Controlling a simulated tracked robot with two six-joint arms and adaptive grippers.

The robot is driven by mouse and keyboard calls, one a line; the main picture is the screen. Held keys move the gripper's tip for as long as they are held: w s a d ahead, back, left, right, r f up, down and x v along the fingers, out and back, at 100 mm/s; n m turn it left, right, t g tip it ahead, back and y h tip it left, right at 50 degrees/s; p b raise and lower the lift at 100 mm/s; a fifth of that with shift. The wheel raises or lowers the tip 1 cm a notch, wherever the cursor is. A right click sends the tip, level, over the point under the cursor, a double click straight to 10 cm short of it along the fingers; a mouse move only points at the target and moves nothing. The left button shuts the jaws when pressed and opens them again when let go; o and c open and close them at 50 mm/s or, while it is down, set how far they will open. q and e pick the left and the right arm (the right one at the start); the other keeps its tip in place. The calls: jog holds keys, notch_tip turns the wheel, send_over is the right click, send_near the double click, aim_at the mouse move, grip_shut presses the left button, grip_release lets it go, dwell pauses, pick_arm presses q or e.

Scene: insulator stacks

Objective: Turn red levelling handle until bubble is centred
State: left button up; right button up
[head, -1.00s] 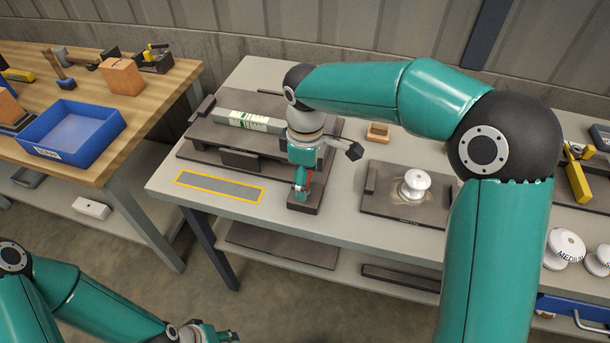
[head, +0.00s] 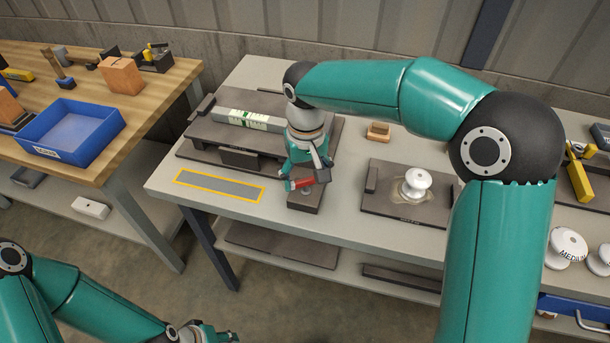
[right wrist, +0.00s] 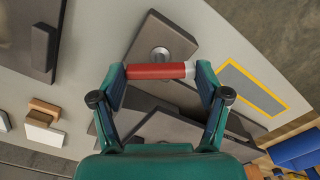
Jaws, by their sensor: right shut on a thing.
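The red levelling handle (head: 299,184) shows below my right gripper (head: 303,178), lying crosswise over a small dark block (head: 304,203). In the right wrist view the red handle (right wrist: 155,71) spans between the two fingers of my right gripper (right wrist: 161,73), which is shut on its ends. A round metal disc (right wrist: 160,53) shows on the block beside it. A grey bar with a white and green level scale (head: 250,119) lies on the dark platform behind. The bubble is too small to make out. My left gripper (head: 213,333) is partly cut off at the bottom edge.
A yellow-bordered grey strip (head: 219,186) lies left of the block. A white insulator (head: 417,181) stands on a dark plate to the right. A small wooden block (head: 378,131) sits behind. A blue bin (head: 72,132) stands on the wooden bench at left.

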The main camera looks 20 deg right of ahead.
aim_at(306, 178)
jog(key=m, duration=0.4)
jog(key=shift+w+r+m, duration=0.15)
jog(key=shift+w+m, duration=0.05)
jog(key=shift+m, duration=0.1)
jog(key=m+b, duration=0.1)
jog(key=m, duration=0.3)
dwell(0.4)
jog(key=o, duration=1.1)
jog(key=shift+c, duration=0.2)
jog(key=shift+o, duration=0.5)
jog(key=shift+s, duration=0.1)
notch_tip(306, 178, up, 12)
